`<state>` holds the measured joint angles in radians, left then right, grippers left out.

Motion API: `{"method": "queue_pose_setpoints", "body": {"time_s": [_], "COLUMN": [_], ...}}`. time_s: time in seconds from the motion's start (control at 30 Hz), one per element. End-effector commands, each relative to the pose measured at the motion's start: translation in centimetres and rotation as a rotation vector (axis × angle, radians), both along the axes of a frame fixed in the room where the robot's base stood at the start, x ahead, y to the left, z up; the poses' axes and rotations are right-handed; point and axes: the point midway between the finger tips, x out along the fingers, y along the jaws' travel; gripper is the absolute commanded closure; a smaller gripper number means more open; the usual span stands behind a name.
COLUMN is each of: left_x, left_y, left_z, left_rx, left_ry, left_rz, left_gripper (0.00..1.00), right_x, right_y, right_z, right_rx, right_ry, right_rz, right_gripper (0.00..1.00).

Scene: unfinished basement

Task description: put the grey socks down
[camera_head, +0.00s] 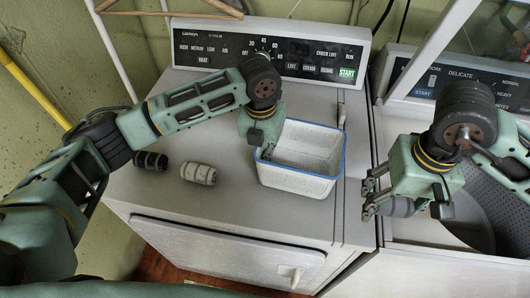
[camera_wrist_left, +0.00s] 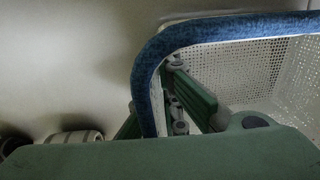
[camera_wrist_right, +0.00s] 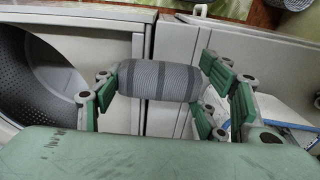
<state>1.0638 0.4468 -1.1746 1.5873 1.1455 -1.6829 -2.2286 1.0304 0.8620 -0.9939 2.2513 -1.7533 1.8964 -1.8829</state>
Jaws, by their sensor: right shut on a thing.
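The grey socks (camera_head: 397,207), a rolled bundle with darker stripes, are clamped in my right gripper (camera_head: 374,192) at the right, over the gap between the machines. The right wrist view shows the bundle (camera_wrist_right: 165,80) lying crosswise between the fingers. My left gripper (camera_head: 258,148) is at the left side of the white basket (camera_head: 295,182) with a blue rim. In the left wrist view the rim (camera_wrist_left: 215,30) passes between its fingers; how tightly they close on it is unclear.
A black striped sock roll (camera_head: 150,161) and a pale striped roll (camera_head: 199,174) lie on the machine top (camera_head: 225,215), left of the basket. The front of the top is clear. An open drum (camera_head: 470,222) is at the right. A control panel (camera_head: 270,52) stands behind.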

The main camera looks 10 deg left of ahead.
Motion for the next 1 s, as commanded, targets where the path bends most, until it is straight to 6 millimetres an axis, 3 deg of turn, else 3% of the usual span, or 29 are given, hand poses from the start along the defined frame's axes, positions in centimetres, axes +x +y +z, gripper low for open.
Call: {"method": "queue_pose_setpoints", "body": {"time_s": [0.47, 0.73, 0.87, 0.93, 0.97, 1.0], "left_x": [0.0, 0.0, -0.1, -0.2, -0.2, -0.3], "left_y": [0.0, 0.0, -0.2, -0.4, -0.5, -0.6], "left_z": [0.0, 0.0, 0.0, 0.0, 0.0, 0.0], "left_rx": [0.000, 0.000, -0.003, -0.008, -0.010, -0.011], "left_ry": [0.000, 0.000, 0.001, 0.002, 0.003, 0.003], "left_rz": [0.000, 0.000, -0.003, -0.007, -0.009, -0.009], "left_gripper": [1.00, 1.00, 1.00, 0.88, 0.84, 0.90], "right_x": [0.4, 2.5, 4.4, 5.8, 6.4, 7.1], "right_y": [0.9, 6.6, 10.2, 11.7, 12.2, 12.8], "right_z": [0.2, 2.3, 3.3, 3.3, 3.3, 3.3], "right_rx": [0.002, 0.002, 0.004, 0.005, 0.004, 0.004], "right_ry": [-0.002, -0.006, -0.006, -0.005, -0.005, -0.004], "right_rz": [-0.032, -0.243, -0.229, -0.153, -0.117, -0.068], "right_gripper": [0.60, 0.60, 0.62, 0.61, 0.66, 0.94]}}
